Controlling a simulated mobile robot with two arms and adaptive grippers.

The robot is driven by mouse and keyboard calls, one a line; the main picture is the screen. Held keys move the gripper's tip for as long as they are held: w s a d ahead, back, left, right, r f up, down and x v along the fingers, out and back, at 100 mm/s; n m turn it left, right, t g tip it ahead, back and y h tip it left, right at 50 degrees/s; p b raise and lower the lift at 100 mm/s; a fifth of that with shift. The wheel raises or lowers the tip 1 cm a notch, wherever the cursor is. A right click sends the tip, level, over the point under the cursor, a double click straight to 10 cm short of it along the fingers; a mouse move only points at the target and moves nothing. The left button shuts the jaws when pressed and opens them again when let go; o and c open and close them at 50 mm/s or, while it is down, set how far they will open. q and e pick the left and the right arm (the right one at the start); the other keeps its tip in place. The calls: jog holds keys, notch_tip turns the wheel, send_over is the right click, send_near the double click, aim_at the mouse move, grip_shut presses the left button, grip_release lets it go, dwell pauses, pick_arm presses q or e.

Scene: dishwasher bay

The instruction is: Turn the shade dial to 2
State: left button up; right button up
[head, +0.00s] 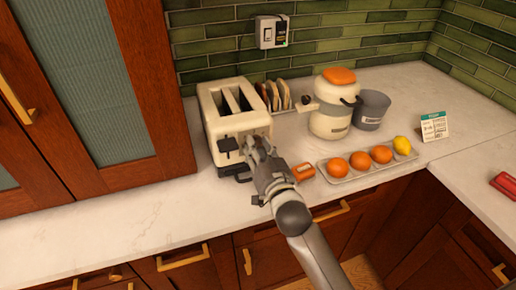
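A cream two-slot toaster (217,112) stands on the counter against the tiled wall, its front turned toward me. A dark lever (228,145) sticks out on the left of its front. My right gripper (254,148) is at the right part of the toaster's front, with its fingertips very close to or touching it. The shade dial and its marks cannot be made out; the gripper covers that part of the front. The fingers are too small and overlapped to tell whether they are open or shut. My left gripper is not in view.
A rack of bread slices (278,96) stands right of the toaster. A cream jar (331,122), grey pot (372,108) and card (434,127) stand further right.

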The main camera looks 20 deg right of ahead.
jog(key=c, duration=0.4)
